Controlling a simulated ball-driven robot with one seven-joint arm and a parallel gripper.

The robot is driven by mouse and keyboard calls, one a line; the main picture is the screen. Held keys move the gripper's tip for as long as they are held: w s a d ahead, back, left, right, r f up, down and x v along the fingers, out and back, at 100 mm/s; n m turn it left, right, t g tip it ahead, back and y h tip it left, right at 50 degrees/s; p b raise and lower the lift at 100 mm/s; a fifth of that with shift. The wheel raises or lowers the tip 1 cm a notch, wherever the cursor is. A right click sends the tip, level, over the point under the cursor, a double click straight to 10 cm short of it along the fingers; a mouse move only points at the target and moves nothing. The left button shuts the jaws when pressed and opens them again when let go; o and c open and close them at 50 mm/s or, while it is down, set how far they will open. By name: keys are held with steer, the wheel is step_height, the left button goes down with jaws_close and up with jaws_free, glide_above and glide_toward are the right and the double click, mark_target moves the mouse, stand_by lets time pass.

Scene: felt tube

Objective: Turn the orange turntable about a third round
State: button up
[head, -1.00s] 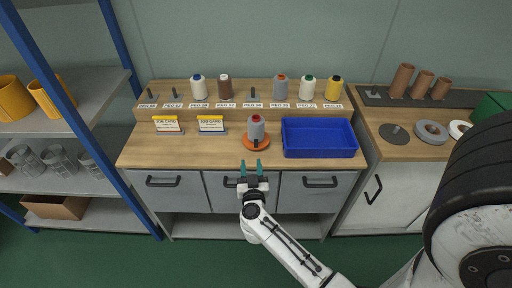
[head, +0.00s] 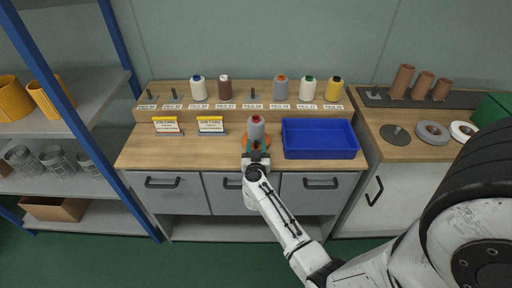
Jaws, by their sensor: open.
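The orange turntable (head: 268,143) lies flat on the wooden workbench (head: 190,149), left of the blue bin. A grey cone spool (head: 256,128) with a red top stands upright on it. My gripper (head: 255,147) has its teal fingers at the front of the turntable, just before the spool. The fingers are open. My gripper and wrist hide the front part of the turntable, and I cannot tell whether the fingers touch it.
A blue bin (head: 320,154) stands close on the right. Two job cards (head: 210,125) stand on the left. A raised shelf (head: 240,117) behind carries several spools and pegs.

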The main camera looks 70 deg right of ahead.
jaws_close()
stand_by(0.4)
steer(key=shift+s+d+r+n+t+y+p, duration=0.1)
steer(key=shift+s+d+n+t+y+p, duration=0.1)
steer(key=shift+n+t+p, duration=0.25)
steer(key=shift+s+d+r+n+t+y+p, duration=0.1)
steer(key=shift+s+n+t+y, duration=0.15)
steer(key=shift+t, duration=0.3)
steer(key=t, duration=0.1)
steer(key=n+y+b, duration=0.1)
steer(key=n+t+b, duration=0.1)
steer(key=shift+s+d+f+t+y, duration=0.25)
steer(key=shift+s+f+t, duration=0.05)
steer(key=shift+s+f, duration=0.05)
steer(key=shift+d+n+t+y+b, duration=0.1)
steer(key=shift+n+t+y+b, duration=0.25)
steer(key=shift+b, duration=0.3)
steer(key=shift+s+d+r+n+t+y+b, duration=0.1)
steer(key=shift+s+r+n+t+y+b, duration=0.2)
steer(key=shift+b, duration=0.35)
